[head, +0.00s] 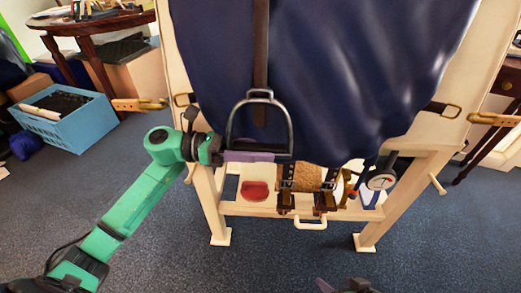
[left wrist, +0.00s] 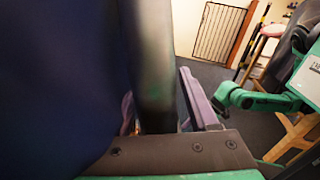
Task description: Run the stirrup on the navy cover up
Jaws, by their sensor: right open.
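The navy cover (head: 350,60) hangs over a cream wooden stand. A brown strap (head: 261,50) runs down its front to a dark metal stirrup (head: 289,125), which hangs at the strap's low end. My left gripper (head: 255,156) is at the stirrup's bottom bar, a purple finger along it. In the left wrist view a dark bar, seemingly the stirrup (left wrist: 153,60), stands between the two fingers (left wrist: 158,108). I cannot tell whether they press on it. My right gripper (head: 340,287) is open, only partly in view at the bottom edge, away from the cover.
A blue crate (head: 75,125) stands left on the carpet. The floor in front is clear.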

